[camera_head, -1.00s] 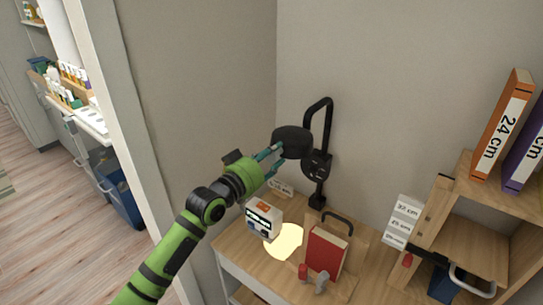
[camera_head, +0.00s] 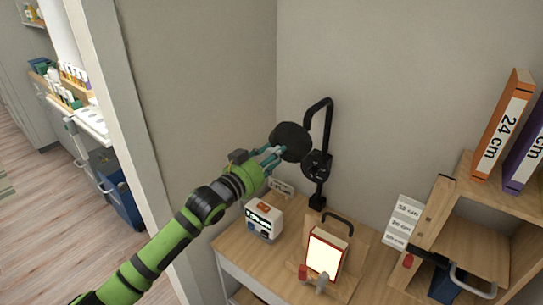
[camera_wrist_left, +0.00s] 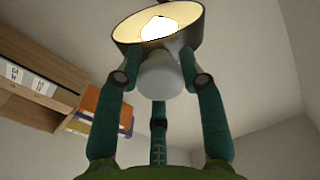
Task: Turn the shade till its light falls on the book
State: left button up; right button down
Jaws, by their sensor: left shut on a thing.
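The black lamp shade (camera_head: 291,141) hangs from a bent black lamp arm (camera_head: 328,112) at the wall above the desk. My left gripper (camera_head: 270,158) is shut on the shade's lower side. In the left wrist view the fingers (camera_wrist_left: 160,85) close around a pale knob (camera_wrist_left: 161,76) below the lit, cream-lined shade (camera_wrist_left: 158,24). The book (camera_head: 325,252) stands tilted on a wooden stand (camera_head: 352,262). Its red cover is now mostly a bright, lit face with a red edge. My right gripper is out of view.
A white clock-like box (camera_head: 263,220) stands on the desk (camera_head: 285,275) left of the book. A wooden shelf (camera_head: 470,245) with tall binders (camera_head: 503,125) stands at the right.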

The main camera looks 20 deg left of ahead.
pick_arm(q)
jog(key=shift+f+m, duration=0.3)
jog(key=shift+m, duration=0.2)
jog(key=o, duration=1.1)
jog(key=shift+c, duration=0.2)
jog(key=shift+o, duration=0.5)
jog(key=shift+r, duration=0.1)
jog(key=v, duration=1.2)
